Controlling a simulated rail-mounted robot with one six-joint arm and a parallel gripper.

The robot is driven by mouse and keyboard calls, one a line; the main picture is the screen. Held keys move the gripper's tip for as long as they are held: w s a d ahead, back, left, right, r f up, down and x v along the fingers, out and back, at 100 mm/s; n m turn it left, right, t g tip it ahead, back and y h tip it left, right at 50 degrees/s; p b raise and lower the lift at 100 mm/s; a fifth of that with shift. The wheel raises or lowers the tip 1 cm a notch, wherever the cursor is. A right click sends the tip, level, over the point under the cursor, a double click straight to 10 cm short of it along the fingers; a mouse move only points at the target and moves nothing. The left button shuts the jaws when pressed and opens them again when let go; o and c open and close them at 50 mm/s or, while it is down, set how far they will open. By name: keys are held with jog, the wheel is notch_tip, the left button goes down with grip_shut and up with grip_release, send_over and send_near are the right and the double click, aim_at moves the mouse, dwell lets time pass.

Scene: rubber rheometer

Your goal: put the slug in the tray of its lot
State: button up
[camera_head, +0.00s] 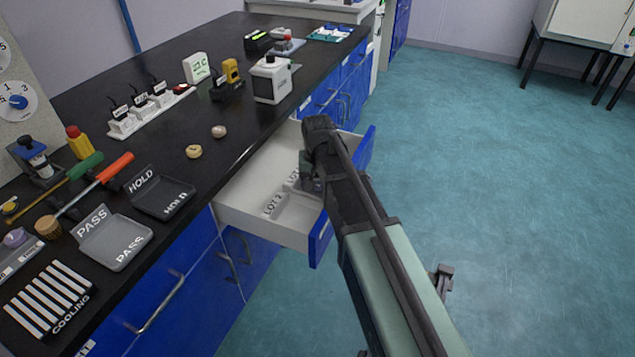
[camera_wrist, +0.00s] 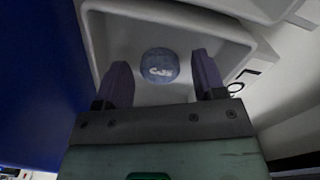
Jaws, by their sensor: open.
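A dark blue, round slug (camera_wrist: 159,66) with a pale marking, hard to read, lies in a white tray (camera_wrist: 118,30) in the wrist view. My gripper (camera_wrist: 161,80) is open, with one finger on each side of the slug and a visible gap to each. In the head view my gripper is down in the open white drawer (camera_head: 243,193), and my arm hides the slug and part of the drawer. A white lot tray (camera_head: 283,222) with a LOT label shows to the left of my gripper; another label is partly hidden behind it.
The drawer stands out from the blue cabinet under the black bench. On the bench lie two small tan round pieces (camera_head: 194,151), a grey PASS tray (camera_head: 115,243), a black HOLD tray (camera_head: 160,197) and a COOLING rack (camera_head: 47,300). The floor to the right is clear.

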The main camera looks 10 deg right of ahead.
aim_at(318, 185)
notch_tip(318, 185, up, 13)
jog(key=p, duration=1.2)
jog(key=s+n, duration=0.2)
jog(key=s, duration=1.5)
jog(key=shift+s+f+n, duration=0.35)
jog(key=shift+s+n, duration=0.05)
jog(key=shift+c, duration=0.2)
